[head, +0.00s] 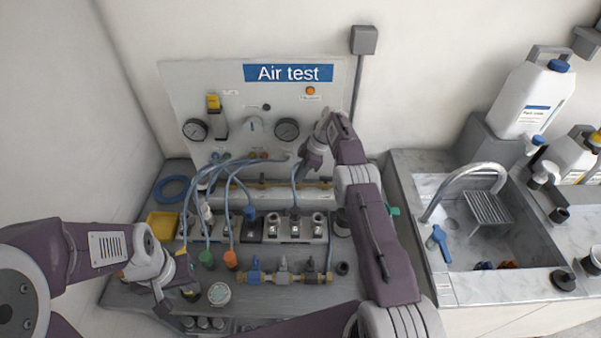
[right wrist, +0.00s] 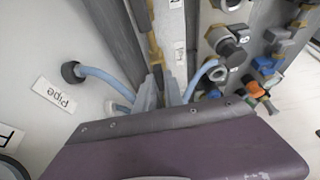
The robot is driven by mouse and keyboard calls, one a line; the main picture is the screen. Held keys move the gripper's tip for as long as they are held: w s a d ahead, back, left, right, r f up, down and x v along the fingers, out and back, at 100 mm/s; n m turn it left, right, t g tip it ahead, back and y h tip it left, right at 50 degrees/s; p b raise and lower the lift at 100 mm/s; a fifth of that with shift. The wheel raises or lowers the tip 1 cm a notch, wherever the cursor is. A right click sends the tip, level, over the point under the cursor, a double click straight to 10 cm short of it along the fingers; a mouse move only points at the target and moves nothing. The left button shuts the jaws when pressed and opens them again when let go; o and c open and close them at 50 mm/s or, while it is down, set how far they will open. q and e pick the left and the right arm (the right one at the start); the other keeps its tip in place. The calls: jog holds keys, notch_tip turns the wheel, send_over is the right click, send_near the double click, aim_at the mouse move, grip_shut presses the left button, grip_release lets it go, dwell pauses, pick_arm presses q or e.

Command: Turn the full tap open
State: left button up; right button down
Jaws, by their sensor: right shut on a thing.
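No tap marked "full" can be made out. A brass tap assembly (head: 285,278) with a blue handle (head: 255,268) lies low on the bench in the head view. My right gripper (head: 303,174) is at the test panel, by a pale blue tube and a brass rail (head: 265,184). In the right wrist view its fingers (right wrist: 161,92) are close together beside the brass rail (right wrist: 155,48) and the blue tube (right wrist: 205,72). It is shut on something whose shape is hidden. My left gripper (head: 176,296) is low at the bench's left; its jaws are unclear.
The "Air test" panel (head: 235,100) has two gauges and several blue tubes running to the fittings block. A yellow tray (head: 161,224) and a blue coil (head: 172,189) are at the left. A sink (head: 500,238) stands at the right.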

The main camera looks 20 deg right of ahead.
dwell(0.3)
jog(key=c, duration=1.4)
grip_release()
jog(key=shift+c, duration=0.2)
jog(key=v, duration=0.3)
jog(key=shift+d+r, duration=0.1)
jog(key=shift+r, duration=0.15)
jog(key=p+v, duration=0.3)
jog(key=v, duration=0.2)
jog(key=shift+s+d+r+p, duration=0.1)
jog(key=shift+r+p, duration=0.15)
jog(key=shift+p, duration=0.05)
